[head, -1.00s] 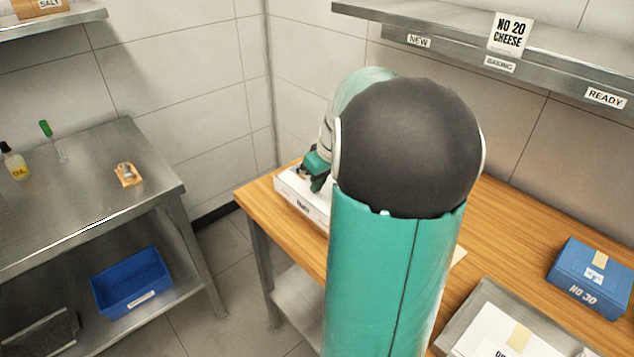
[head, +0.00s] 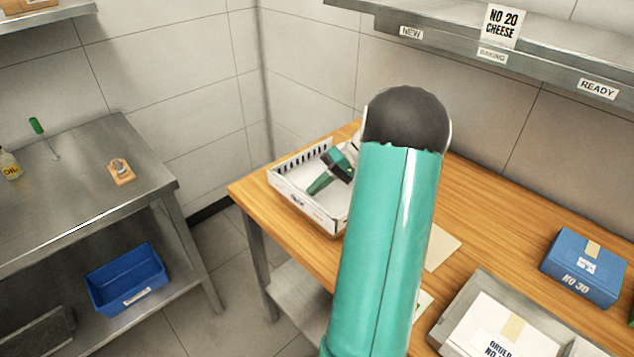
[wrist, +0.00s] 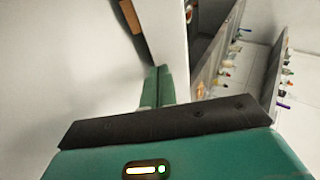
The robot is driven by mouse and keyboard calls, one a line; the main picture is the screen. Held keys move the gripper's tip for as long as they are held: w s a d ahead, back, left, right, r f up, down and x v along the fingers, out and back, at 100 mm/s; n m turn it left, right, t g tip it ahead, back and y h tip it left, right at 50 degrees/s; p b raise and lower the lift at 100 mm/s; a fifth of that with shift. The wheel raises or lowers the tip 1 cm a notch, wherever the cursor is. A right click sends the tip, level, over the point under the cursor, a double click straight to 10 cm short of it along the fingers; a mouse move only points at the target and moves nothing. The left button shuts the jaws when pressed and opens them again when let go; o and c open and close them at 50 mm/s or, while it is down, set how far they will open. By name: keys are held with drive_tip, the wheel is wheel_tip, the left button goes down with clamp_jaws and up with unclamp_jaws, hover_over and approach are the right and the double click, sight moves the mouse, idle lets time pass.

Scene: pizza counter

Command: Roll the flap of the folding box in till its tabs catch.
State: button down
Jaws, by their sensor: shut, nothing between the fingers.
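The folding box (head: 318,215) is white and stands open-topped at the left end of the wooden counter. A row of dark marks runs along its far left wall (head: 303,160). My gripper (head: 318,187), green and dark, is shut and empty, tilted down over the inside of the box. My arm hides the box's right part. I cannot tell whether the fingertips touch it, or which part is the flap. In the wrist view the shut fingers (wrist: 158,85) sit beside pale surfaces, one with an upright edge, probably the box; the view is blurred.
A steel tray (head: 450,335) with a white box and a blue box (head: 583,267) stand on the counter's right. A pale sheet (head: 440,248) lies mid-counter. A shelf (head: 450,40) hangs above. A steel table (head: 75,190) stands left, across a floor gap.

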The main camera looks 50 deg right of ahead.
idle(0.6)
drive_tip(key=shift+r, duration=0.8)
